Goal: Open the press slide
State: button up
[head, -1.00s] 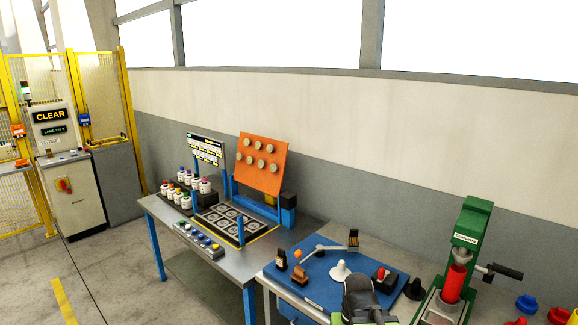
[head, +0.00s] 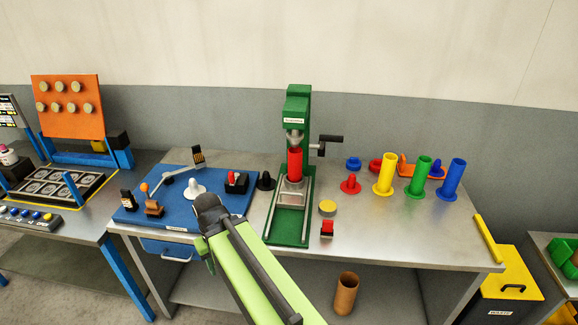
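The green press (head: 298,105) stands upright near the middle of the table in the head view. A red tube (head: 295,162) stands under its ram. The tube sits on a grey metal slide block (head: 291,188), with light rails running forward from it along the green base (head: 285,238). A black crank handle (head: 329,140) sticks out on the right of the column. My gripper (head: 208,205) is dark, at the end of my green arm, left of the press base and apart from it in the picture. Its fingers are not clear, so I cannot tell whether it is open.
A blue mat (head: 225,222) with small tools lies left of the press. A black cone (head: 265,181) is close to the press's left side. A red-topped piece (head: 327,228) and yellow disc (head: 327,207) sit right of the base. Several coloured spools stand farther right.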

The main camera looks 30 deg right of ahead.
aim_at(293, 186)
jog(key=u, duration=3.6)
jog(key=i, duration=0.1)
jog(key=z, duration=1.9)
jog(key=k, duration=0.95)
jog(key=z, duration=1.05)
jog(key=i, duration=1)
jog(key=z, duration=0.05)
